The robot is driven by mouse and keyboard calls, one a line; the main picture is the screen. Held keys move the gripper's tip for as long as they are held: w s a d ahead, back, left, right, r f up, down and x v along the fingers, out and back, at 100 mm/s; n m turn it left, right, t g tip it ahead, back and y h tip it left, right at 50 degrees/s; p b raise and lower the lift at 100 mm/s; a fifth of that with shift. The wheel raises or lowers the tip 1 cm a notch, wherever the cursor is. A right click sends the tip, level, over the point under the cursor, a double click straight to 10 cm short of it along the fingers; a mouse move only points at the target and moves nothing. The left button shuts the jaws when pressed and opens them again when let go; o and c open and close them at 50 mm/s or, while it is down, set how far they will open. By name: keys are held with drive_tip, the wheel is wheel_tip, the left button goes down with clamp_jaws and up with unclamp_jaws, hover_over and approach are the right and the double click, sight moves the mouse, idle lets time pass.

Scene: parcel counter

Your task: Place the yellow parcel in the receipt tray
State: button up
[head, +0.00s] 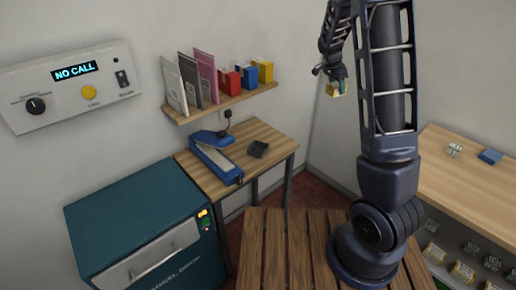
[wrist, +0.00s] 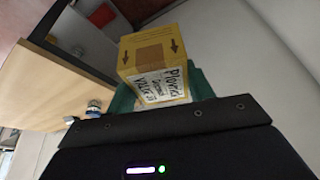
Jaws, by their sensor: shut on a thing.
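My gripper (head: 336,82) is raised in the air in the upper part of the head view, against the wall. It is shut on a yellow parcel (head: 331,90), which is small there. In the wrist view the yellow parcel (wrist: 155,48) is a box with brown tape, dark arrows and a white address label (wrist: 163,86). The green fingers of my gripper (wrist: 163,88) stand at either side of it, partly hidden behind my dark gripper body.
The wooden desk (head: 262,134) also holds a blue device (head: 217,160). A shelf (head: 222,104) above carries envelopes and red, blue and yellow boxes. A teal parcel machine (head: 135,220) stands left. A counter (head: 470,190) at right holds small items.

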drive_tip(key=s+a+n+t+y, duration=0.1)
drive_tip(key=s+a+n, duration=0.15)
drive_tip(key=a, duration=0.75)
drive_tip(key=s+a+n, duration=0.2)
drive_tip(key=s+a, duration=0.1)
drive_tip(key=a, duration=0.7)
drive_tip(key=n+y, duration=0.1)
drive_tip(key=n, duration=0.2)
hover_over(258, 152)
wheel_tip(258, 152, down, 2)
drive_tip(key=shift+t, duration=0.5)
drive_tip(key=f, duration=1.9)
drive_tip(key=shift+w+f, duration=0.2)
drive_tip(key=shift+f, duration=0.2)
drive_tip(key=shift+f, duration=0.6)
drive_tip(key=o, duration=1)
drive_tip(key=shift+s+n, duration=0.1)
drive_tip(key=shift+n, duration=0.15)
drive_tip(key=shift+o, duration=0.2)
drive_tip(key=shift+r, duration=0.55)
drive_tip(key=v, duration=1.2)
drive_tip(key=shift+d, duration=0.15)
